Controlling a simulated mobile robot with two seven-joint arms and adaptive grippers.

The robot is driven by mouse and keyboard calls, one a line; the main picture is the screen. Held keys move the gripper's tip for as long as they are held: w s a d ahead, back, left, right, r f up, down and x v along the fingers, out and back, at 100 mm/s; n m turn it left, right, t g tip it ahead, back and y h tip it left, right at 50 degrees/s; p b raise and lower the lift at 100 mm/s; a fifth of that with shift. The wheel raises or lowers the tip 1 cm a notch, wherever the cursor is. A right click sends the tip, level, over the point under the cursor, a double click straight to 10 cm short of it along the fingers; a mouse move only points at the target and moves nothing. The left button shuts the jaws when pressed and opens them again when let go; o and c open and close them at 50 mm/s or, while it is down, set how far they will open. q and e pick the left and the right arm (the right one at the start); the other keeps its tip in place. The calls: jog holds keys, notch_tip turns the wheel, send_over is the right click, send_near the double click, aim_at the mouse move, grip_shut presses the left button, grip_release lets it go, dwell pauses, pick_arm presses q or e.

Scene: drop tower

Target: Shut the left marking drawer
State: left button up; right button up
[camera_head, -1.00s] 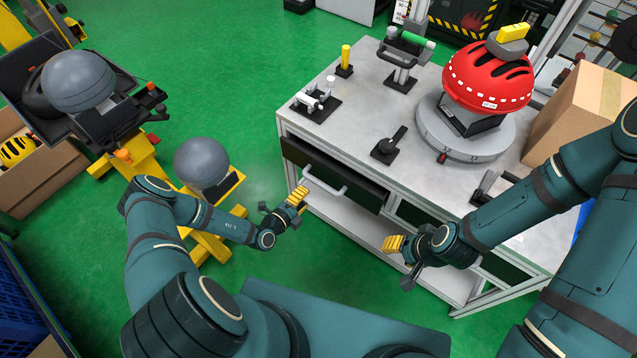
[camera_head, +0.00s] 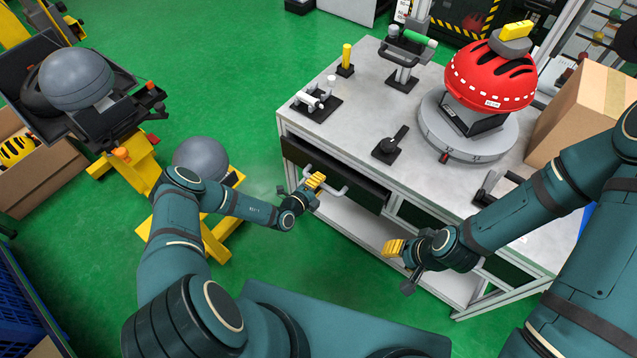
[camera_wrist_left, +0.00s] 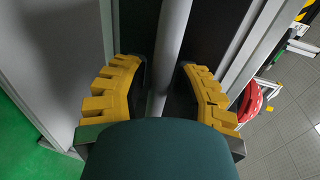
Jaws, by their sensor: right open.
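The left marking drawer (camera_head: 368,193) has a dark front under the left part of the worktop; how far it stands out is hard to tell in the head view. Its grey bar handle (camera_head: 338,193) is partly hidden by my left gripper (camera_head: 316,181). In the left wrist view, the handle bar (camera_wrist_left: 168,50) runs between the yellow fingers of my left gripper (camera_wrist_left: 163,75). Those fingers are apart, one on each side of the bar, with no clear grip on it. My right gripper (camera_head: 392,248) is open and empty in front of the bench's right part.
The grey worktop (camera_head: 345,133) holds a red helmet (camera_head: 490,78) on a round turntable (camera_head: 440,140), and several small fixtures. A cardboard box (camera_head: 580,110) stands at the right.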

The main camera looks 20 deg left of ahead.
aim_at(326, 175)
pick_arm(q)
grip_shut()
jog(key=shift+r+b+x, duration=0.25)
jog(key=shift+b+x, duration=0.25)
jog(key=shift+x, duration=0.65)
jog(key=shift+r+b+x, duration=0.25)
jog(key=shift+b+x, duration=0.25)
jog(key=shift+x, duration=0.65)
jog(key=shift+w, duration=0.1)
jog(key=o, duration=0.6)
grip_release()
jog(key=v, duration=1.2)
jog(key=shift+f, duration=0.1)
